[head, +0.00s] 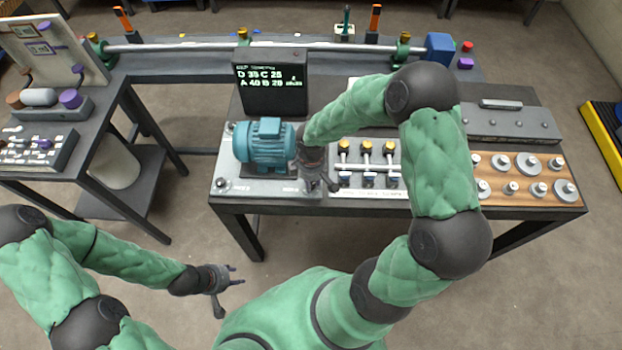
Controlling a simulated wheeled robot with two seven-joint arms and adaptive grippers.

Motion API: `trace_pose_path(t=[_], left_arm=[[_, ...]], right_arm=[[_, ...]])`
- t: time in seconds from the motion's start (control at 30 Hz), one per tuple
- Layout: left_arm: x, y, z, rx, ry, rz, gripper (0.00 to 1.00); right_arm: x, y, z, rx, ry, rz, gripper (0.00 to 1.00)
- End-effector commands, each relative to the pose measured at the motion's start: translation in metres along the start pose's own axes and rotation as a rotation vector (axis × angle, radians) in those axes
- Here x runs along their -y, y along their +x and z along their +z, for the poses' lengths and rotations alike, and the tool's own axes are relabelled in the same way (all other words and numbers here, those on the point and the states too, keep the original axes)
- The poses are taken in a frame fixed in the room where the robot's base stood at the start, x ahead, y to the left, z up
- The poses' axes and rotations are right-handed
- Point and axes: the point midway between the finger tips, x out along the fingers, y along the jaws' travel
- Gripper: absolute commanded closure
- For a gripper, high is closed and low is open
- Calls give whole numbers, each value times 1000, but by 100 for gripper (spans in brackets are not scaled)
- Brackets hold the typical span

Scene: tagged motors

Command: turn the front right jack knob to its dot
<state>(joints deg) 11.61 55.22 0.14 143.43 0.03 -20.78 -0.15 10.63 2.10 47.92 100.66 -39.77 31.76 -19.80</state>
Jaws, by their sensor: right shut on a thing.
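A teal motor (262,146) sits on a pale base plate (226,187) at the left part of the middle table. My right gripper (320,187) reaches down at the front right corner of this plate. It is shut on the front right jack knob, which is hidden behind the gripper. The dot of that knob cannot be seen either. My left gripper (236,275) is open and empty, held out over the floor in front of the table.
A dark display (270,83) with white text stands behind the motor. A panel with yellow-topped valves (366,147) and a wooden board of metal weights (520,178) lie to the right. A side table (88,125) stands left. My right arm covers part of the middle table.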

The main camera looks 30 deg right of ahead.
Motion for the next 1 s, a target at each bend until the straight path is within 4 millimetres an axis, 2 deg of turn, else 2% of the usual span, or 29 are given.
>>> trace_pose_path(t=[0.4, 0.93, 0.97, 1.0], left_arm=[[-3, -8, 0, 0, 0, 0, 60], [-3, -9, 0, 0, 0, 0, 60], [-3, -9, 0, 0, 0, 0, 60], [-3, -9, 0, 0, 0, 0, 60]], right_arm=[[1, 1, 1, 3, -173, -3, 100], [1, 1, 1, 3, -192, -3, 100], [1, 1, 1, 3, -192, -3, 61], [1, 1, 1, 3, -192, -3, 50]])
